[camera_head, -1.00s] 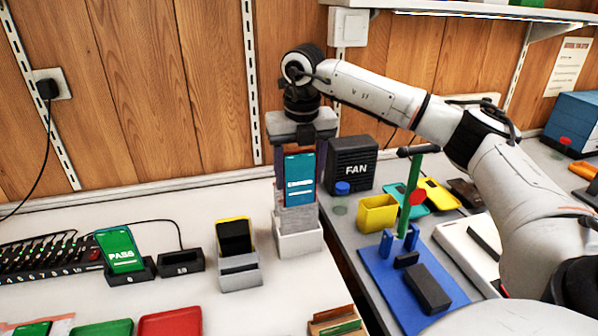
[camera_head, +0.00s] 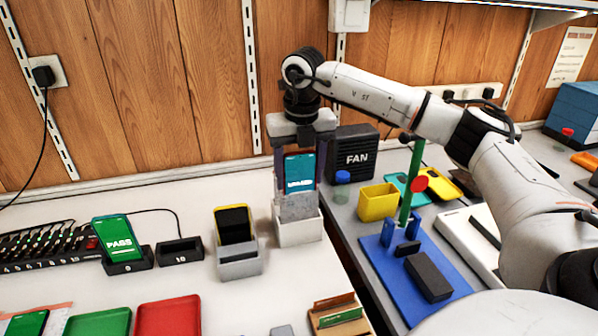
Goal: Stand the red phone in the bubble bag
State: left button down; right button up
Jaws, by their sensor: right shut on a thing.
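The red phone (camera_head: 299,171), with a teal lit screen and thin red edges, is upright in my right gripper (camera_head: 300,160). The gripper comes down from above and is shut on the phone's sides. The grey bubble bag (camera_head: 297,207) stands in a white open holder (camera_head: 299,231) directly below. The phone's lower part is hidden behind the bag's front, so it appears to be partly inside the bag's mouth. My left gripper is not in view.
A grey stand (camera_head: 239,261) with a yellow-edged phone (camera_head: 234,223) is left of the holder. A black fan box (camera_head: 357,160), a yellow bin (camera_head: 379,202) and a blue base (camera_head: 380,262) with a green post are right. Green (camera_head: 98,322) and red (camera_head: 168,316) trays lie at the front left.

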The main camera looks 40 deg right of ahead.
jog(key=shift+f, duration=0.1)
dwell(0.5)
jog(key=shift+f, duration=0.35)
jog(key=o, duration=1.3)
jog(key=shift+r, duration=0.1)
